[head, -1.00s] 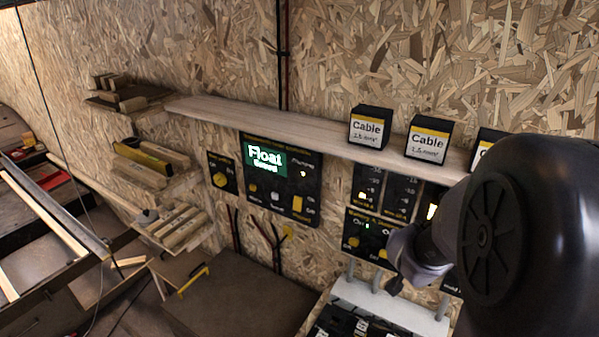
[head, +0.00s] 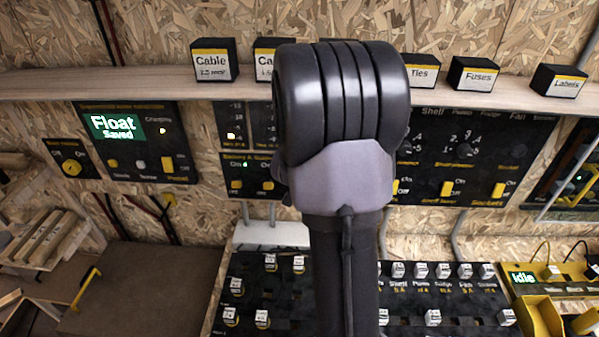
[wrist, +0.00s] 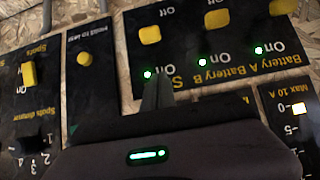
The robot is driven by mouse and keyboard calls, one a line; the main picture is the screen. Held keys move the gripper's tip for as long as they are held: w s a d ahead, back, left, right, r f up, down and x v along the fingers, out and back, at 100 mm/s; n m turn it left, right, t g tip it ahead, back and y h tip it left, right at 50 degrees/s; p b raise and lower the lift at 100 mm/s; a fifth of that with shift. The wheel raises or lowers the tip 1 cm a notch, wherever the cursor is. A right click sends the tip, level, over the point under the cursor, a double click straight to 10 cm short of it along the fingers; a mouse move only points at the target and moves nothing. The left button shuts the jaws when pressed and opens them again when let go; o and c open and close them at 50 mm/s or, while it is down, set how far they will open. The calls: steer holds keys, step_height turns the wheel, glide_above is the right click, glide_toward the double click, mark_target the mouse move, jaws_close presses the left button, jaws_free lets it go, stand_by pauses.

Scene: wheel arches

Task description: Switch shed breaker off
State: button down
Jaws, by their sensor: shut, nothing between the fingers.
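In the wrist view, which is upside down to the lettering, a black breaker panel (wrist: 190,58) carries three yellow switches with On and Off labels. Each has a lit green lamp beside it. Two stand under Battery A and Battery B; the third switch (wrist: 150,34) has a label starting with S, the rest hidden by my gripper. My gripper (wrist: 157,88) is shut and empty, its tips just below that third switch in the picture. I cannot tell whether they touch the panel. In the head view my arm hides the gripper and third switch; two yellow switches (head: 252,186) show beside it.
A shelf (head: 150,84) with small labelled boxes runs above the panels. A Float display panel (head: 135,140) is at left, and other switch panels (head: 460,155) at right. A sloped black board (head: 440,300) with labelled blocks lies below. In the wrist view a panel with one yellow button (wrist: 84,58) is close by.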

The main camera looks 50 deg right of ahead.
steer(key=shift+s+a+f+b, duration=0.15)
steer(key=shift+a+f+b, duration=0.15)
steer(key=shift+f, duration=0.3)
steer(key=shift+s+a+f+b, duration=0.15)
steer(key=shift+s+f+b, duration=0.1)
steer(key=shift+f, duration=0.3)
steer(key=shift+s+a+f+b, duration=0.1)
steer(key=shift+a+f+b, duration=0.2)
steer(key=shift+f, duration=0.3)
steer(key=f+b, duration=0.1)
steer(key=b, duration=0.2)
steer(key=s+a+f+b, duration=0.1)
steer(key=b, duration=0.1)
steer(key=f+t+h+b, duration=0.1)
steer(key=b, duration=0.2)
steer(key=shift+s+a+b, duration=0.25)
steer(key=shift+a+b, duration=0.1)
steer(key=shift+r+p, duration=0.7)
steer(key=shift+r, duration=0.05)
